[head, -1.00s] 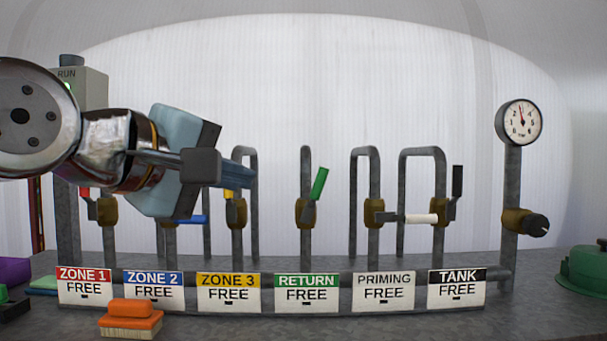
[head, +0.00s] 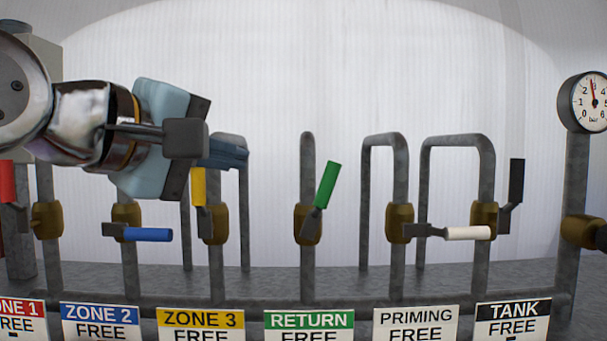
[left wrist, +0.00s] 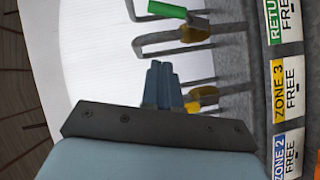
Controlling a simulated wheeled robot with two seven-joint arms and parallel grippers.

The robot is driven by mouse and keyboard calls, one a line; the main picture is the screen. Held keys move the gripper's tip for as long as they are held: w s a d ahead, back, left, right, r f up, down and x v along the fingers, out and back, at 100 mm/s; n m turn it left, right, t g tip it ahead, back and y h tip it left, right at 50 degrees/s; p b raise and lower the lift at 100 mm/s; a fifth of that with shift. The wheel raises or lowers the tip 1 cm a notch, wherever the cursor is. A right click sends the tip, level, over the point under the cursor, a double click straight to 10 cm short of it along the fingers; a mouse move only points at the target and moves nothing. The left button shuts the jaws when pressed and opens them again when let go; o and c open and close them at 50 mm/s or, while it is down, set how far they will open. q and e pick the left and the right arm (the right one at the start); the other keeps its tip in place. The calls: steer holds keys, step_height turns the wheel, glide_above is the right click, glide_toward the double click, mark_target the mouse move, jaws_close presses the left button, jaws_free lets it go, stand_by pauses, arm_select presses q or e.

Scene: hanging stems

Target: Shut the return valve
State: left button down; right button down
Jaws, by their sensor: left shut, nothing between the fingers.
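The return valve has a green handle (head: 328,186) standing nearly upright, tilted a little to the right, on a brass body (head: 306,224). The sign below it reads RETURN FREE (head: 309,326). In the left wrist view the green handle (left wrist: 167,9) is at the top, beyond the fingers. My left gripper (head: 240,153) is shut and empty. In the head view it is left of the return valve and higher than its body, in front of the zone 3 pipe. It does not touch the green handle. My right gripper is not in view.
Neighbouring handles are yellow (head: 198,187), blue (head: 148,235), white (head: 467,233), black (head: 516,181) and red (head: 7,182). Upright pipes and a low cross pipe surround them. A gauge (head: 591,103) stands at the right. The space directly before the green handle is clear.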

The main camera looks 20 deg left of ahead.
arm_select(q)
steer(key=shift+w, duration=0.15)
steer(key=p, duration=0.2)
glide_toward(321, 199)
steer(key=w+a+r, duration=0.3)
steer(key=w, duration=0.2)
steer(key=shift+w+d+f, duration=0.2)
steer(key=shift+w+d, duration=0.2)
steer(key=shift+d, duration=0.25)
steer(key=shift+w+d+f, duration=0.15)
steer(key=shift+w+d, duration=0.2)
steer(key=shift+d, duration=0.35)
steer(key=shift+w+d+f, duration=0.2)
steer(key=shift+w+d, duration=0.2)
steer(key=shift+d, duration=0.25)
